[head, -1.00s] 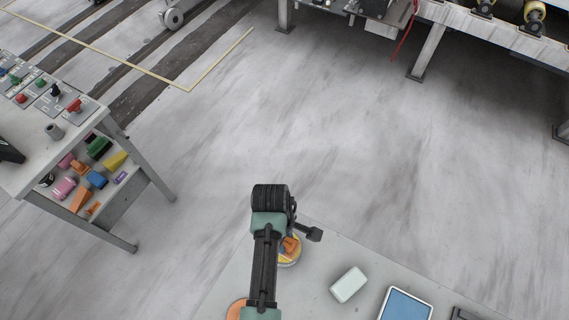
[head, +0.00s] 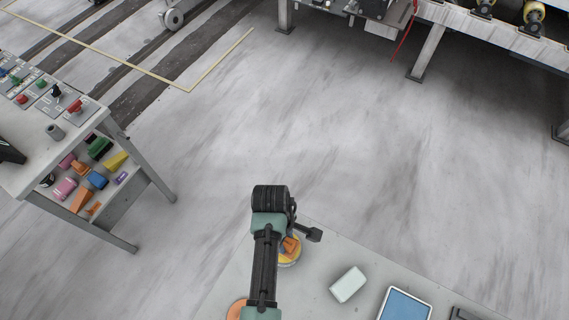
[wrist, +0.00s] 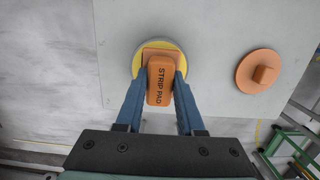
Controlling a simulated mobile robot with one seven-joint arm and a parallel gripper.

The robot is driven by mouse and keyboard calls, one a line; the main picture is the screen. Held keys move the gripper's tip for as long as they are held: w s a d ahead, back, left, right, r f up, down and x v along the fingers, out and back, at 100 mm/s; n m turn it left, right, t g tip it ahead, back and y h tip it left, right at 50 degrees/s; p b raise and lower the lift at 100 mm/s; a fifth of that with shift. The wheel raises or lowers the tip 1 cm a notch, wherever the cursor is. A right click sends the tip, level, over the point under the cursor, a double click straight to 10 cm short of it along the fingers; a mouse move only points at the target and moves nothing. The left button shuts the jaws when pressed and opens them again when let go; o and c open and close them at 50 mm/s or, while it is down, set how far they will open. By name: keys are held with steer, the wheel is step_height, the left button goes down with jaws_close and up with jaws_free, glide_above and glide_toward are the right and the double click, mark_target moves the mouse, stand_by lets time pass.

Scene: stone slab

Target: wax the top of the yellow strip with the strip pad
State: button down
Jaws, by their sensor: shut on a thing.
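The orange strip pad (wrist: 160,82), with "STRIP PAD" in dark letters, is between the two blue fingers of my gripper (wrist: 160,95) in the wrist view. My gripper is shut on it. The pad is over a round yellow piece (wrist: 160,43) on the slab; only the yellow rim shows around it. I see no long yellow strip. Whether the pad touches the yellow surface I cannot tell. In the head view the yellow piece (head: 289,263) and the orange pad (head: 290,245) show partly beside my arm, which hides the gripper.
On the grey slab (head: 318,284) an orange disc with a knob (wrist: 264,73) lies right of the pad in the wrist view. A white block (head: 348,284) and a blue-topped tray (head: 405,304) also sit there. A side table (head: 90,120) with coloured blocks stands left, apart.

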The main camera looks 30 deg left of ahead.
mark_target(289, 239)
stand_by(0.5)
step_height(289, 239, up, 7)
steer(key=p, duration=0.7)
steer(key=shift+p, duration=0.35)
stand_by(0.4)
steer(key=shift+w+d+f+m+b, duration=0.25)
steer(key=shift+w+d+m+b, duration=0.2)
steer(key=shift+b, duration=0.35)
steer(key=w+d+f+m+g+y+b, duration=0.1)
steer(key=w+d+f+m+b, duration=0.1)
steer(key=d+m+b, duration=0.8)
steer(key=f+m+b, duration=0.1)
steer(key=m+b, duration=0.3)
steer(key=m, duration=0.2)
steer(key=shift+w+f+m+b, duration=0.15)
steer(key=shift+f+m+b, duration=0.05)
steer(key=shift+m+b, duration=0.2)
steer(key=shift+d, duration=0.2)
